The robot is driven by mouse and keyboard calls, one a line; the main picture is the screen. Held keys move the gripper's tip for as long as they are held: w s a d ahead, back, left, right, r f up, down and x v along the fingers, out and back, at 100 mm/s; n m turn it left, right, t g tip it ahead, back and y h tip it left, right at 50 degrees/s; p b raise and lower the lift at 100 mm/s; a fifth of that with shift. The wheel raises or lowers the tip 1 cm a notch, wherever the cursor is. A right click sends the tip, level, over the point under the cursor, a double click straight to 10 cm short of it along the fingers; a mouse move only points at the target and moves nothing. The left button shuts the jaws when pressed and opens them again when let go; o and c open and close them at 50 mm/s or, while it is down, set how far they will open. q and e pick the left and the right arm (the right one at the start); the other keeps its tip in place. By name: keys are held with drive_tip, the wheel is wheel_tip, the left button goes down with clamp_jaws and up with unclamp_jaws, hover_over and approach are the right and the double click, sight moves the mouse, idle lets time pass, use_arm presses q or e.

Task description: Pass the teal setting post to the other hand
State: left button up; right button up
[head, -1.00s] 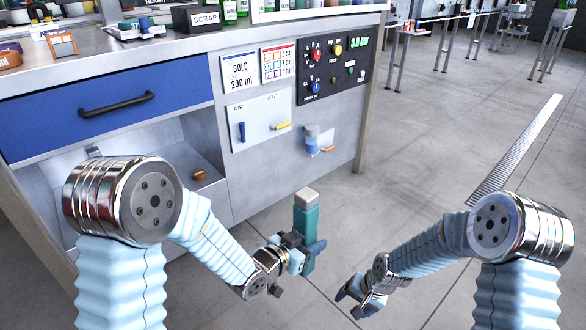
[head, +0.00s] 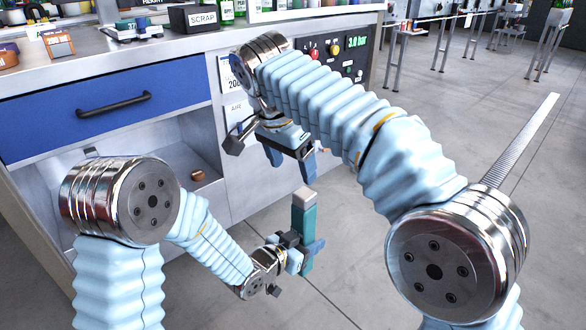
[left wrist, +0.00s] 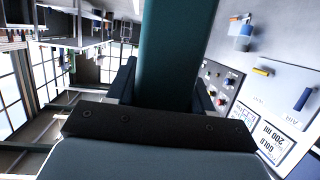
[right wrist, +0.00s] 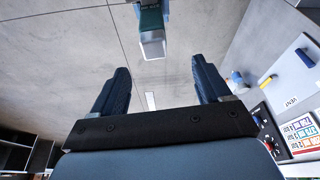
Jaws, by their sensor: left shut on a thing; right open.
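The teal setting post (head: 304,228) is a tall teal block with a pale grey top, held roughly upright above the floor in front of the bench. My left gripper (head: 306,256) is shut on its lower part. In the left wrist view the post (left wrist: 172,60) rises between the fingers. My right gripper (head: 292,165) is open and empty, pointing down above the post's top and apart from it. In the right wrist view the pale end of the post (right wrist: 152,44) shows beyond the open fingers (right wrist: 160,85), near their midline.
The bench has a blue drawer (head: 110,108) and an open shelf with a small brown object (head: 197,175). A control panel (head: 350,62) on its front is partly hidden by my right arm. A black SCRAP box (head: 193,18) stands on top. The floor around the post is clear.

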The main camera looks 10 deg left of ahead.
sight(299, 191)
drive_tip(key=x, duration=1.1)
drive_tip(key=shift+w+f, duration=0.1)
drive_tip(key=shift+f, duration=0.25)
drive_tip(key=shift+c, duration=0.2)
use_arm(q)
drive_tip(key=shift+d, duration=0.1)
use_arm(e)
drive_tip(key=c, duration=1.2)
use_arm(q)
drive_tip(key=o, duration=1.4)
use_arm(e)
drive_tip(key=shift+c, duration=0.2)
